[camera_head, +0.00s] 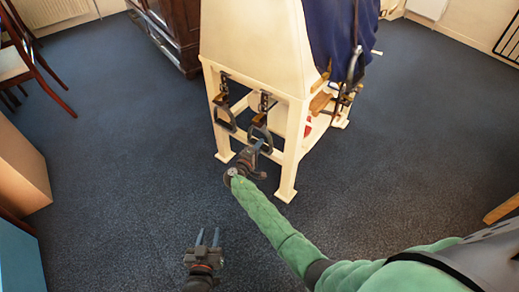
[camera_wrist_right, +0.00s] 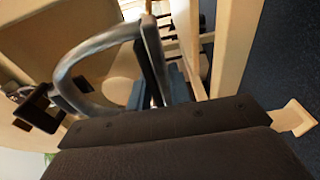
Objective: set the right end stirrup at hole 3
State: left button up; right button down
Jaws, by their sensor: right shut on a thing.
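The right end stirrup (camera_head: 259,129) is a dark grey metal loop hanging from a short strap (camera_head: 266,101) on the near end of the cream stand. My right gripper (camera_head: 262,147) is at the stirrup's lower part. In the right wrist view the stirrup (camera_wrist_right: 92,50) shows as a large grey arch, and my right gripper's blue-grey fingers (camera_wrist_right: 158,90) are shut on its straight dark bar. The strap's holes are too small to tell apart, so the hole in use is unclear. My left gripper (camera_head: 208,238) is open and empty above the carpet.
A second stirrup (camera_head: 224,116) hangs just left of it. The cream stand (camera_head: 256,50) carries a blue cloth (camera_head: 338,40) and more dark tack (camera_head: 349,82) on its right side. Dark carpet around my left gripper is clear.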

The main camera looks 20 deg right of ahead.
jog(key=shift+r, duration=0.55)
pick_arm(q)
jog(key=f, duration=0.1)
jog(key=s+f+g, duration=0.1)
jog(key=f, duration=0.1)
jog(key=shift+s+a+f, duration=0.1)
jog(key=shift+s+f, duration=0.1)
jog(key=shift+f, duration=0.05)
pick_arm(e)
jog(key=c, duration=1.3)
grip_release()
pick_arm(q)
jog(key=shift+f, duration=0.15)
pick_arm(e)
jog(key=v, duration=0.8)
jog(key=shift+d, duration=0.1)
pick_arm(q)
jog(key=shift+s, duration=0.1)
